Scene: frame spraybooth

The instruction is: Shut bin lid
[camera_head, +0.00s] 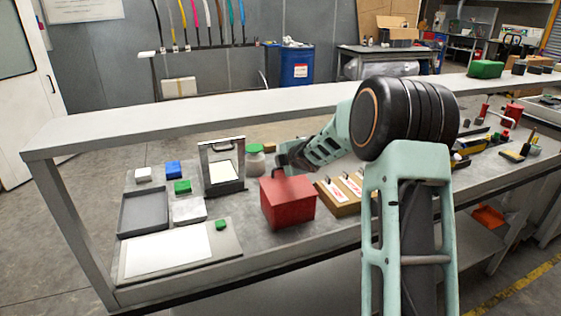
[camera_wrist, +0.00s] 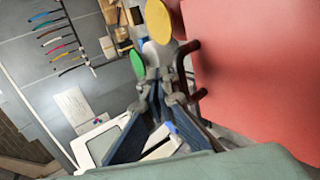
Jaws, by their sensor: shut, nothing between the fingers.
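The red bin (camera_head: 288,205) stands on the bench in the middle of the head view. Its top looks like a flat red face, but my gripper partly covers the back, so I cannot tell whether the lid is fully down. My gripper (camera_head: 282,161) is shut and empty at the bin's upper back edge, close to it; contact is unclear. In the wrist view a large red surface (camera_wrist: 262,70) fills the right side. A dark curved handle (camera_wrist: 190,72) sits along its left edge, beside the gripper's fingers.
A clipboard-like stand (camera_head: 222,172) and a green-lidded jar (camera_head: 255,158) are left of the bin. A wooden rack with labels (camera_head: 345,195) is close on its right. A grey tray (camera_head: 144,210) lies at far left. A raised shelf (camera_head: 190,112) runs behind.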

